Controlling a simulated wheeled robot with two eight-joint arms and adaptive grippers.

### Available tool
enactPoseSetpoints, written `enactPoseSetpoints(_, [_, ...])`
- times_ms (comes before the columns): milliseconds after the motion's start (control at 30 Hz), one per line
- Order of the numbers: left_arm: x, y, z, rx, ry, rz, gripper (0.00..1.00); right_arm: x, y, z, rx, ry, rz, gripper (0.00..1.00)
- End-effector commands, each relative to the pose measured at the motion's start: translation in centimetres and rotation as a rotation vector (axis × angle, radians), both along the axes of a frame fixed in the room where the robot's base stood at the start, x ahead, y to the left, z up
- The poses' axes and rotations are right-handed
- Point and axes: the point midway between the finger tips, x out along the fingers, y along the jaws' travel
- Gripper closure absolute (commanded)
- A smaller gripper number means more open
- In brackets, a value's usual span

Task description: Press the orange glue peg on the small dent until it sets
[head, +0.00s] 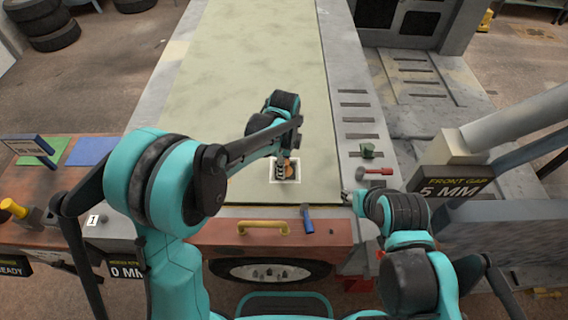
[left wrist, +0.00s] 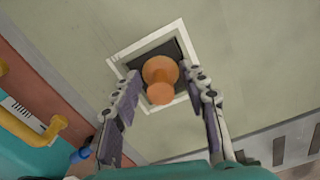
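The orange glue peg (left wrist: 160,78) stands in a white-bordered square with a dark middle (left wrist: 122,62) on the pale green panel (head: 250,80). In the head view the peg (head: 290,168) is partly hidden by my left gripper (head: 283,163). In the left wrist view my left gripper (left wrist: 165,82) is open. Its two fingers are on either side of the peg, with a small gap on each side. The dent itself cannot be made out. My right gripper (head: 347,198) is low over the panel's right front edge, with no object seen in it; its opening is too small to tell.
A blue-handled tool (head: 307,219) and a yellow handle (head: 263,227) are at the front. A red-headed hammer (head: 375,171) and a small green item (head: 367,150) lie on the slotted right rail. A "FRONT GAP 5 MM" display (head: 452,186) stands at right. The panel's far part is clear.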

Motion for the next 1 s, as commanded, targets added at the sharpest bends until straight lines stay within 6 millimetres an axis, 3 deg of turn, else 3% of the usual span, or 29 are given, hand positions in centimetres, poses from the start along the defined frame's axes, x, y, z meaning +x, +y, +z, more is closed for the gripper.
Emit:
enactPoseSetpoints(300, [0.0,0.0,0.0,0.000,0.000,0.000,0.54,0.0,0.0,0.0,0.000,0.000,0.000,0.60])
enactPoseSetpoints(433, [0.0,0.0,1.0,0.000,0.000,0.000,0.54,0.0,0.0,0.0,0.000,0.000,0.000,0.60])
enactPoseSetpoints(800, [0.0,0.0,8.6,0.000,0.000,0.000,0.54,0.0,0.0,0.0,0.000,0.000,0.000,0.60])
enactPoseSetpoints(1000, [0.0,0.0,11.3,0.000,0.000,0.000,0.54,0.0,0.0,0.0,0.000,0.000,0.000,0.60])
